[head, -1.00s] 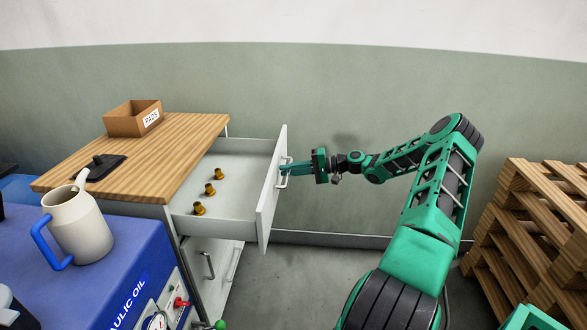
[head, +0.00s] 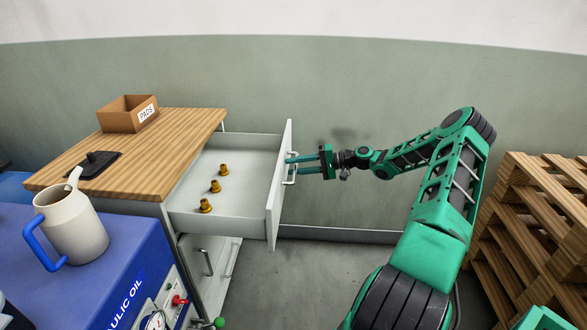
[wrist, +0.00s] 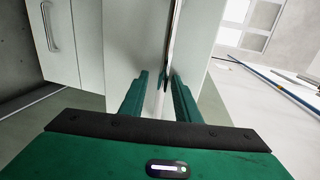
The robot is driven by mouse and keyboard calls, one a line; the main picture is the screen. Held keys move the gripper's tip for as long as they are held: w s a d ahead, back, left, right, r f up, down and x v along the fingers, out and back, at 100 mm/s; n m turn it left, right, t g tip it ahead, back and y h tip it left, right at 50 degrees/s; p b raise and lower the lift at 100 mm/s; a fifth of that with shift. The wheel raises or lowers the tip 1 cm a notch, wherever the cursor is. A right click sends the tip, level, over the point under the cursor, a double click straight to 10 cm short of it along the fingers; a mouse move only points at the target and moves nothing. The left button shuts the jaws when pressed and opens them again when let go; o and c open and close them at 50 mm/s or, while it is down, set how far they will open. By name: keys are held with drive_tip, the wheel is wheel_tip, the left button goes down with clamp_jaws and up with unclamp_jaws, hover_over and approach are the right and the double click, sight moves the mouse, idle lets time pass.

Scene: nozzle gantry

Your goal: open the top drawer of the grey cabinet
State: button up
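The grey cabinet (head: 212,281) stands under a wooden top. Its top drawer (head: 239,170) is pulled well out, with several brass nozzles (head: 215,186) inside. A bar handle (head: 291,172) is on the drawer front (head: 274,205). My gripper (head: 300,164) is at this handle from the right, its two fingers visibly apart. In the wrist view my gripper (wrist: 160,88) also shows its fingers apart, with the handle (wrist: 173,40) between or just ahead of their tips. I cannot tell if a finger touches it.
A cream jug (head: 72,228) stands on a blue oil unit (head: 117,268) at left. Wooden pallets (head: 535,220) are stacked at right. The floor (head: 300,275) in front of the drawer is clear.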

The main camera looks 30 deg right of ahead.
drive_tip(key=v, duration=1)
drive_tip(key=shift+s+d, duration=0.2)
drive_tip(key=shift+d, duration=0.1)
